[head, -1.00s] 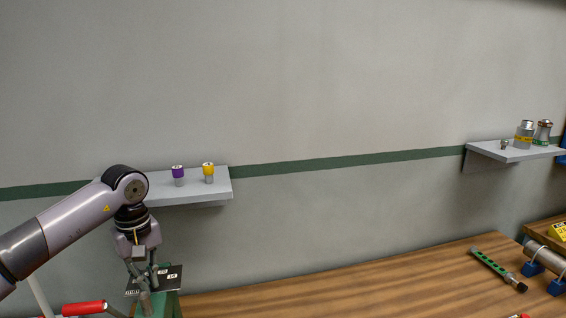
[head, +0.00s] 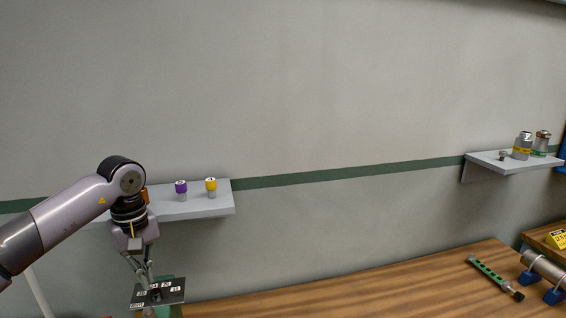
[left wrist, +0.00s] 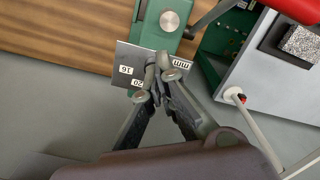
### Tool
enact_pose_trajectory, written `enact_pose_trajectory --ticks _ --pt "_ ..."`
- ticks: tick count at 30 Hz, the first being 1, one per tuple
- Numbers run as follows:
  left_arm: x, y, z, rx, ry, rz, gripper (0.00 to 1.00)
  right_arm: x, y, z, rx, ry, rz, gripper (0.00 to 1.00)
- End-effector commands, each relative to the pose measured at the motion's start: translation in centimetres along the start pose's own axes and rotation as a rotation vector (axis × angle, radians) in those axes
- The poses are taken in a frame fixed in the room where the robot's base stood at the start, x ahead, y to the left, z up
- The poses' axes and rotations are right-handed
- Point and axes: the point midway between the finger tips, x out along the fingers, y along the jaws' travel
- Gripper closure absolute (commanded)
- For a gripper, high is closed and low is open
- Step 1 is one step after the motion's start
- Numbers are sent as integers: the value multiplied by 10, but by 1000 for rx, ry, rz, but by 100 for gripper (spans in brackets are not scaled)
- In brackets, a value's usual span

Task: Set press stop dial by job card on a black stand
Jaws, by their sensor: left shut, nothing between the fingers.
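The dial plate (head: 176,290) is a dark plate with white number labels at the lower left of the head view. A small dark knob (head: 155,294) sits at its middle. My left gripper (head: 149,282) is over the plate, pointing down, fingers together and empty. In the left wrist view the plate (left wrist: 126,55) shows labels reading 16, 20 and mm. My left fingertips (left wrist: 163,68) overlap it and hide the knob; contact cannot be told. The green press (left wrist: 150,40) carries a round metal disc. My right gripper is out of view.
The left wall shelf (head: 195,208) holds a purple-topped and a yellow-topped cylinder. The right shelf (head: 490,164) holds several metal parts. A green bar tool (head: 488,272) and a pipe on blue supports (head: 553,297) lie on the right. The wooden bench (head: 380,288) middle is clear.

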Motion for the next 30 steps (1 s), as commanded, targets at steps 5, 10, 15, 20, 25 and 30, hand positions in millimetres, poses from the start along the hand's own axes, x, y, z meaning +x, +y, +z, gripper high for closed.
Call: enact_pose_trajectory --ticks 5,10,15,20,25,30 --pt "1 0 0 1 0 1 100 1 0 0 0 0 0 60" --pt "-3 2 1 60 -1 2 100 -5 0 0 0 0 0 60" --pt "-9 8 2 264 -1 2 100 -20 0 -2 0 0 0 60" --pt "-11 11 3 438 -1 1 100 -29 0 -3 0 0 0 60" --pt "-8 13 3 521 -1 1 100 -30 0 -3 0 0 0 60" --pt "4 13 3 527 0 1 100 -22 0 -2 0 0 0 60"
